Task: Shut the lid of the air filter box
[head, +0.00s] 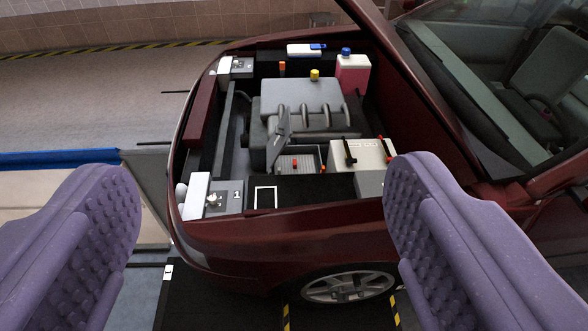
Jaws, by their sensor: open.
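The air filter box (299,162) is a small grey box in the car's engine bay, in front of the grey ribbed engine cover. Its lid (279,139) is a grey panel that stands up steeply at the box's left side, so the box is open. A pale inside and small red parts show in it. My gripper (262,173) has two purple studded fingers, wide apart at the left and right of the picture. They are open and empty. The engine bay shows between them, farther off, and neither finger appears to touch the car.
A white battery (369,155) with red and black terminals sits right of the box. The engine cover (306,105) with a yellow cap is behind. The raised dark red hood edge (410,90) is at right. A blue-topped barrier (60,158) stands at left.

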